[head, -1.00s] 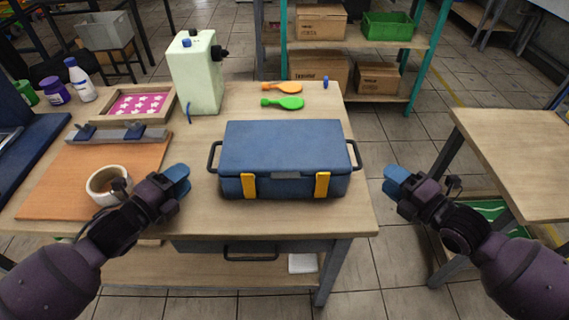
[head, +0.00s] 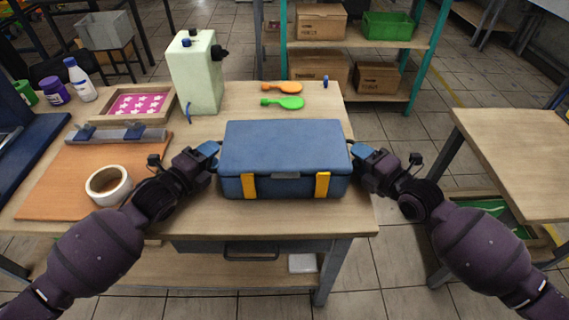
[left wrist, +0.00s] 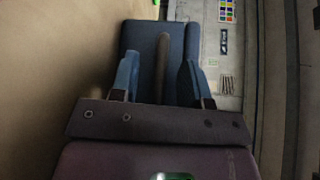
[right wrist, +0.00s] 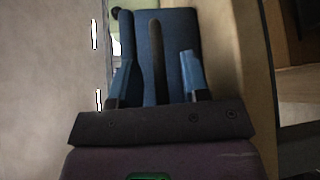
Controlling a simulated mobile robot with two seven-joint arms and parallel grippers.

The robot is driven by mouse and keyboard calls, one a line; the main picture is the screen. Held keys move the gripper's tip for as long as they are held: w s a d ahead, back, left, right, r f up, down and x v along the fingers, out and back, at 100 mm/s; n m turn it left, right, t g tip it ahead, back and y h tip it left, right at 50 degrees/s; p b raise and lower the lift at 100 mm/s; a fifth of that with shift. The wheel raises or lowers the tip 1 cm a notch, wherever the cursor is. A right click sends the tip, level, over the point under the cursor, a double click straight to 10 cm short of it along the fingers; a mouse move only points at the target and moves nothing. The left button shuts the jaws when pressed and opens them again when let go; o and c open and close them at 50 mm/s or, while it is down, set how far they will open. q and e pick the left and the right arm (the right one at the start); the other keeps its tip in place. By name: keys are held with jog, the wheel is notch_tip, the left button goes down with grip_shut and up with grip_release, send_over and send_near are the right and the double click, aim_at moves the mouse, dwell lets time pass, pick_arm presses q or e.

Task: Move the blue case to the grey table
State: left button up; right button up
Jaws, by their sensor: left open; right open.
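The blue case (head: 284,150) lies closed on the wooden table, its two yellow latches facing me and a dark handle on each short side. My left gripper (head: 211,151) is open at the case's left side. In the left wrist view, that side's handle (left wrist: 162,65) stands between the open fingers (left wrist: 160,80). My right gripper (head: 358,152) is open at the right side. In the right wrist view, the other handle (right wrist: 157,60) lies between its open fingers (right wrist: 157,75). Contact with the handles cannot be told. The grey table cannot be singled out with certainty.
Another table (head: 520,150) stands at right across a floor gap. A shelf with boxes stands behind.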

pick_arm(q)
grip_shut()
pick_arm(e)
grip_shut()
dwell(0.9)
jog(key=shift+r, duration=0.1)
